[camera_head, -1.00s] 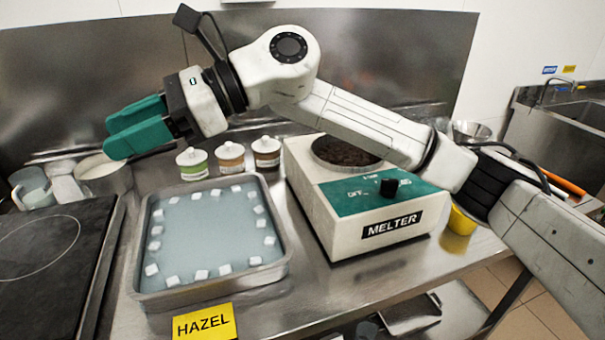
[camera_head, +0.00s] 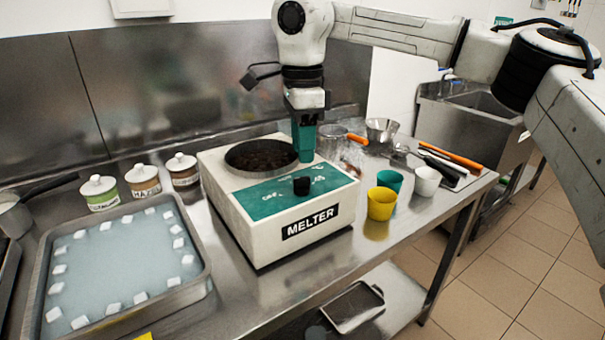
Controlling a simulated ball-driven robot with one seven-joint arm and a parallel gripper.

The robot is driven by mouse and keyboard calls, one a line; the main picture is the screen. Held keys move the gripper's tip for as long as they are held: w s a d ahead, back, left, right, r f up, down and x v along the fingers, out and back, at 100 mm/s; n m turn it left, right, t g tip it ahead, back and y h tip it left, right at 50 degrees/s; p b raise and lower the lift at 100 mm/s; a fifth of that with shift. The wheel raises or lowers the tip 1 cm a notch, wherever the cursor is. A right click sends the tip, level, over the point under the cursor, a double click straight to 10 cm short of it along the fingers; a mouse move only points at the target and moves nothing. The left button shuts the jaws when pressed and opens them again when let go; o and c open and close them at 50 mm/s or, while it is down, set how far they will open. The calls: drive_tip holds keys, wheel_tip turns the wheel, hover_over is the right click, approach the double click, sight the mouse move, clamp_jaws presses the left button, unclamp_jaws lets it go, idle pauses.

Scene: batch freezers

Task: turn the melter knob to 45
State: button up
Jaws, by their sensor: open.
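The melter (camera_head: 255,225) is a cream box with a green top panel, a round well of dark chocolate (camera_head: 262,156) and a "MELTER" label. Its black knob (camera_head: 301,186) sits on the green panel near the front edge. Markings around the knob are too small to read clearly, apart from what looks like "OFF" on its left. My gripper (camera_head: 304,158) points down with green fingers, above and just behind the knob in the picture. It does not appear to touch the knob. The fingers overlap in this view, and nothing shows held between them.
A metal tray of ice-blue liquid with white cubes (camera_head: 205,278) lies left of the melter. Three lidded jars (camera_head: 145,182) stand behind it. Yellow (camera_head: 381,204), teal (camera_head: 391,180) and white (camera_head: 426,181) cups stand right. Utensils with orange handles (camera_head: 450,155) lie beyond.

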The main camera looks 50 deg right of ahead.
sight(302, 178)
wheel_tip(302, 178, down, 6)
drive_tip(key=shift+a+f, duration=0.1)
drive_tip(key=shift+f, duration=0.15)
drive_tip(key=shift+c, duration=0.4)
clamp_jaws()
